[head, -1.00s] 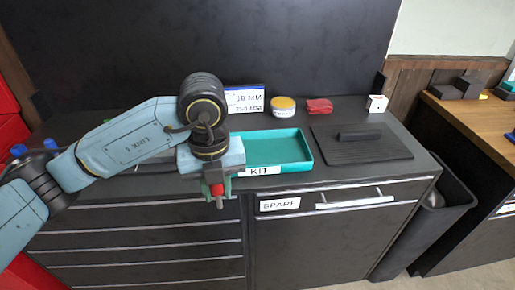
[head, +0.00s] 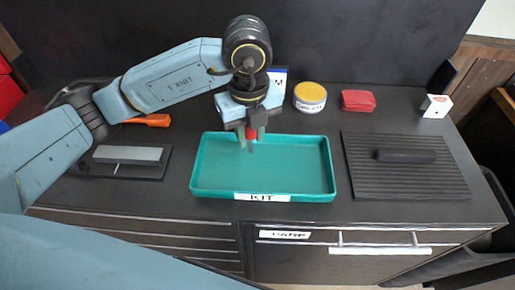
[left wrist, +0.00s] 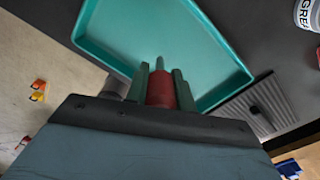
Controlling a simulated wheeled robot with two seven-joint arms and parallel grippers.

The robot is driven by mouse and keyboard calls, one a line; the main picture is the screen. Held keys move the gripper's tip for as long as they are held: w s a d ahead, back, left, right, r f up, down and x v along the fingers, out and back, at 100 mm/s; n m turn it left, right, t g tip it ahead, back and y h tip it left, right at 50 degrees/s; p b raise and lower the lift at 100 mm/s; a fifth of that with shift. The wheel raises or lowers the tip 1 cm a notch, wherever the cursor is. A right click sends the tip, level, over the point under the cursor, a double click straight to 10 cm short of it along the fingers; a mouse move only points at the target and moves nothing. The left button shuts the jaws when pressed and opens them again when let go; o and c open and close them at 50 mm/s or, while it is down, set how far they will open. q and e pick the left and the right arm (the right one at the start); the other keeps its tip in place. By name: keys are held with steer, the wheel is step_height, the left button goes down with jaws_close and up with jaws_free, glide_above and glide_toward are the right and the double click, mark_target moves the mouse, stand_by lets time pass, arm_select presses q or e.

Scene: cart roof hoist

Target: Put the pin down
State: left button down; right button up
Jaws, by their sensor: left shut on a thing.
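The pin (head: 251,132) has a red upper part and a grey lower end that points down. My left gripper (head: 250,143) is shut on it, above the left-middle part of the teal KIT tray (head: 328,185). In the left wrist view the pin's red part (left wrist: 160,89) sits between the gripper's green fingers, with the tray (left wrist: 215,50) beyond. I cannot tell for sure whether the pin's tip touches the tray floor. The tray is otherwise empty. My right gripper is not in view.
A ribbed black mat with a dark bar (head: 405,156) lies right of the tray. A yellow-topped tin (head: 310,97), a red packet (head: 358,100) and a white box (head: 435,106) stand behind. A grey block (head: 128,154) and an orange-handled tool (head: 148,120) lie left.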

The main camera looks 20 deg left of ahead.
mark_target(251, 152)
arm_select(q)
step_height(251, 152, down, 2)
steer(key=shift+s+f, duration=0.1)
steer(key=shift+f, duration=0.05)
step_height(251, 152, down, 4)
steer(key=shift+r, duration=0.1)
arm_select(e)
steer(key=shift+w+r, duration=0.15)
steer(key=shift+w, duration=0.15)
arm_select(q)
steer(key=shift+f, duration=0.2)
steer(key=c, duration=1.6)
jaws_free()
steer(key=shift+f, duration=0.15)
steer(key=o, duration=0.4)
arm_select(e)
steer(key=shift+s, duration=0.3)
